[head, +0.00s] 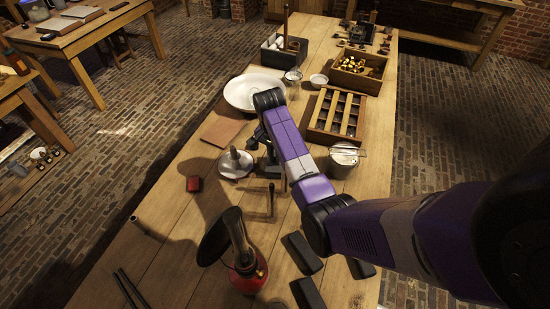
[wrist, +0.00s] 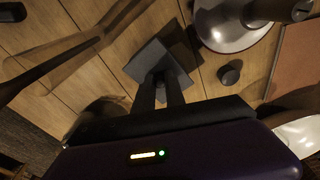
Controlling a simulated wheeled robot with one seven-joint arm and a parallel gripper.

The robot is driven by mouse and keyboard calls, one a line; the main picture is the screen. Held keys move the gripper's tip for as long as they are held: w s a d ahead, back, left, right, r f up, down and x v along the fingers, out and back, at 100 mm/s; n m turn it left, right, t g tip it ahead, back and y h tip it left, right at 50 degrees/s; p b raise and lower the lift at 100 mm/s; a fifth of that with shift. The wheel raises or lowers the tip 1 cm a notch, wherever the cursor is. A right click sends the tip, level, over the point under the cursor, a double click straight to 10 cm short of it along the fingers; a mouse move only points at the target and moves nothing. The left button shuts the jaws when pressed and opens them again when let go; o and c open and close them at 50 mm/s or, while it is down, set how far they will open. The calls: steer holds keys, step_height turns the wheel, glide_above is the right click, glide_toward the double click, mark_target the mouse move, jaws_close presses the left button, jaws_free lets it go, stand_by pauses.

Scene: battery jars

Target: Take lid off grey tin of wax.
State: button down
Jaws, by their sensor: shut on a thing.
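My gripper (wrist: 168,82) is low over the middle of the table, shut on a dark grey, square-edged thing (wrist: 145,62). I cannot tell whether this is the lid, the tin or both. In the head view my gripper (head: 268,160) is mostly hidden by its own wrist, and the held thing is hard to make out there. A small dark round piece (wrist: 229,73) lies on the wood beside the gripper, apart from it. No tin is clearly recognisable as the grey tin of wax.
A white dish with a grey cone (head: 235,162) stands close left of the gripper. A bent rod (head: 270,203) lies nearer. A red lamp (head: 248,272), a slatted wooden box (head: 322,122) and a metal pail (head: 343,160) stand around. A brown board (head: 222,129) lies beyond the dish.

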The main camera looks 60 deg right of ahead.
step_height(320, 180, up, 19)
steer(key=p, duration=0.4)
steer(key=shift+w, duration=0.15)
steer(key=shift+d, duration=0.1)
steer(key=shift+f, duration=0.2)
